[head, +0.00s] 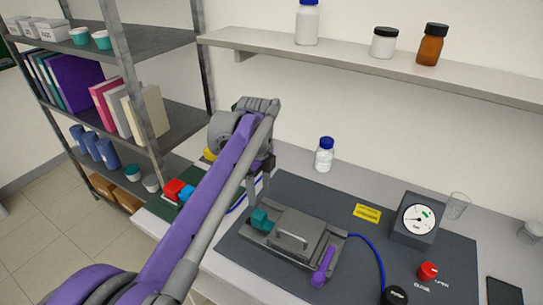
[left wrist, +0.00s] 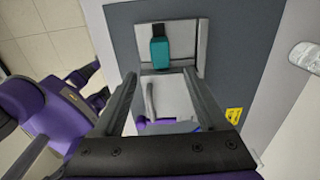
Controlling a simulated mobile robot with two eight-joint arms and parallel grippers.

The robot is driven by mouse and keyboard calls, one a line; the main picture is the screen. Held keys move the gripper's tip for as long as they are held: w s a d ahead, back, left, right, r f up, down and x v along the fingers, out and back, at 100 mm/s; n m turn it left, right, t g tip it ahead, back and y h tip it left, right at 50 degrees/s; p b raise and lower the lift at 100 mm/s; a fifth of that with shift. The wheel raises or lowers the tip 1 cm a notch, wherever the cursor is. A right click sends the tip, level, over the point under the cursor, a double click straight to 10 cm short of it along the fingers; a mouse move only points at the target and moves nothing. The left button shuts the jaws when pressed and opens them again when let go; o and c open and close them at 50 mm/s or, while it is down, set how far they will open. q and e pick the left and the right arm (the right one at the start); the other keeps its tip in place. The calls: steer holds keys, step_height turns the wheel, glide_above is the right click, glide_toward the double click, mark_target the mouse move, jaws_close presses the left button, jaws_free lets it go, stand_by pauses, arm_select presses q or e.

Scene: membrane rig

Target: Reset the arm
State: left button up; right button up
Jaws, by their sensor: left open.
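My left gripper (head: 258,184) hangs over the left end of the grey membrane rig (head: 292,262). In the left wrist view its jaws (left wrist: 159,74) are apart with nothing held between them. A teal block (head: 260,219) sits on the rig's left end; in the left wrist view the teal block (left wrist: 160,50) shows just beyond the fingertips, apart from them. The rig's lid has a grey bar handle (head: 291,238). A purple lever (head: 323,266) stands at the rig's right end. My right gripper is not seen.
A gauge (head: 416,220), a red knob (head: 428,271) and a black knob (head: 394,295) stand right of the rig, with a blue hose (head: 373,250). A blue-capped bottle (head: 324,155) is behind. Red and blue blocks (head: 178,190) lie left, near my arm. A wall shelf (head: 380,68) hangs above.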

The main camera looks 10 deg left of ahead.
arm_select(q)
steer(key=s+a+f+n+t, duration=0.2)
steer(key=s+f+n, duration=0.4)
steer(key=s+n, duration=0.5)
steer(key=s+a+f+n+t, duration=0.3)
steer(key=s+f+n, duration=0.4)
steer(key=s+n, duration=0.4)
steer(key=shift+s+a+t, duration=0.15)
steer(key=shift+s+t, duration=0.25)
steer(key=shift+s, duration=0.45)
steer(key=shift+f, duration=0.1)
